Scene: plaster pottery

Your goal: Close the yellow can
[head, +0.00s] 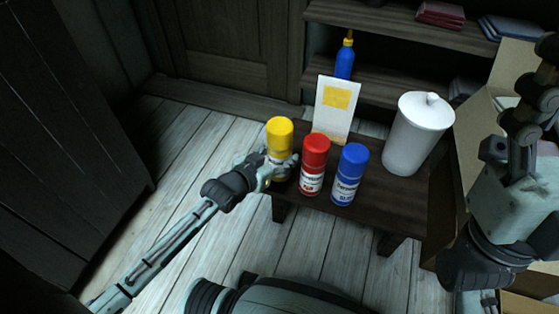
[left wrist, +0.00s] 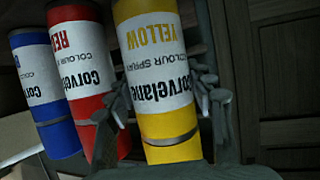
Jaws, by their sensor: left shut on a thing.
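The yellow can (head: 279,138) stands upright at the left end of a small dark table, with a yellow top. My left gripper (head: 273,168) reaches in from the left and is shut on it, low on its body. In the left wrist view the can (left wrist: 165,125) appears upside down between the two fingers (left wrist: 166,105), with a white label and a grey band across its yellow part. Whether its cap is fully seated I cannot tell. My right gripper (head: 535,100) is at the right edge, away from the can; its fingers are unclear.
A red can (head: 315,155) and a blue can (head: 350,170) stand close to the right on the table (head: 398,208). Behind are a white card (head: 325,122), a blue bottle (head: 345,63) and a white lidded jar (head: 410,140). Shelves and an open cardboard box are beyond.

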